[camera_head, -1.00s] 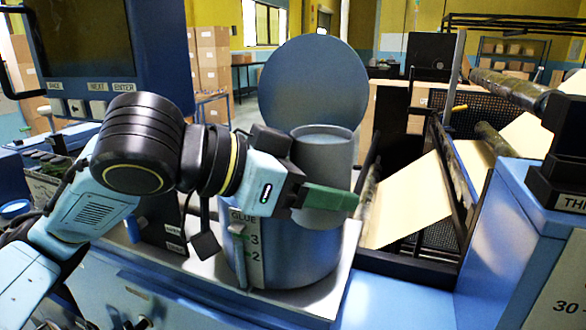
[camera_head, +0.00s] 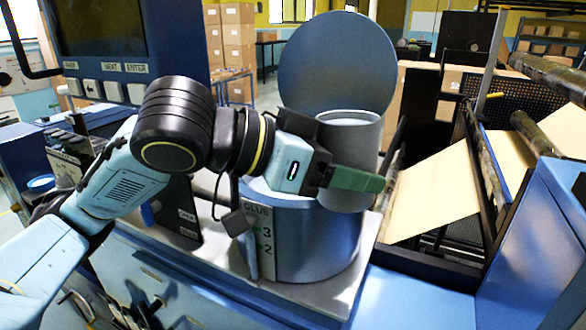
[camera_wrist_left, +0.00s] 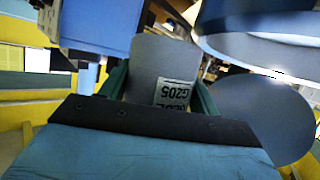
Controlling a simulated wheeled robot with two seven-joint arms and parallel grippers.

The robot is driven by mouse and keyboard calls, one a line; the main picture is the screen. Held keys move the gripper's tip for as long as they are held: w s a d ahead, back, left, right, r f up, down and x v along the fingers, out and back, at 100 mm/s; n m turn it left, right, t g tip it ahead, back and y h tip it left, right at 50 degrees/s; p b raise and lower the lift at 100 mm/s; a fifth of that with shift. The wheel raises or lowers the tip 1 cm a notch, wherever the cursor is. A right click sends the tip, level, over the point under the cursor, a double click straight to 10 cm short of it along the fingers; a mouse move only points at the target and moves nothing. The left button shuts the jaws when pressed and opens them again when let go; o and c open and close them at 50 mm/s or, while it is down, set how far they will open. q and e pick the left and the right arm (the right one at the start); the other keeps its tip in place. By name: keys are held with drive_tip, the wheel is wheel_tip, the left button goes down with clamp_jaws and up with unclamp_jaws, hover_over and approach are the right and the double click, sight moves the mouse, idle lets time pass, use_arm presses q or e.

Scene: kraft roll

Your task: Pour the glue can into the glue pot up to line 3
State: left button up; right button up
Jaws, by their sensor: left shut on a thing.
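The glue can (camera_head: 348,140) is a grey cylinder with pale liquid showing near its rim, close to upright. My left gripper (camera_head: 352,180) is shut on it, with a green finger across its near side. In the left wrist view the can (camera_wrist_left: 160,62) sits between the green fingers and carries a label reading GLUE G205. The glue pot (camera_head: 312,250) is a wide blue pot below the can, with a scale strip marked GLUE, 3 and 2. Its round lid (camera_head: 338,65) stands open behind. The can and arm hide much of the pot's mouth, so its glue level is unclear. My right gripper is not in view.
A monitor console with buttons (camera_head: 100,90) stands at the left. Rollers with a kraft paper web (camera_head: 435,195) lie to the right of the pot. The pot stands on a pale plate (camera_head: 355,270) on a blue machine top.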

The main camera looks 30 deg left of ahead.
use_arm(q)
drive_tip(key=shift+a+f+n+b, duration=0.1)
drive_tip(key=shift+f+n+b, duration=0.2)
drive_tip(key=shift+b, duration=0.55)
drive_tip(key=shift+r, duration=0.15)
drive_tip(key=shift+w, duration=0.1)
drive_tip(key=shift+h, duration=0.3)
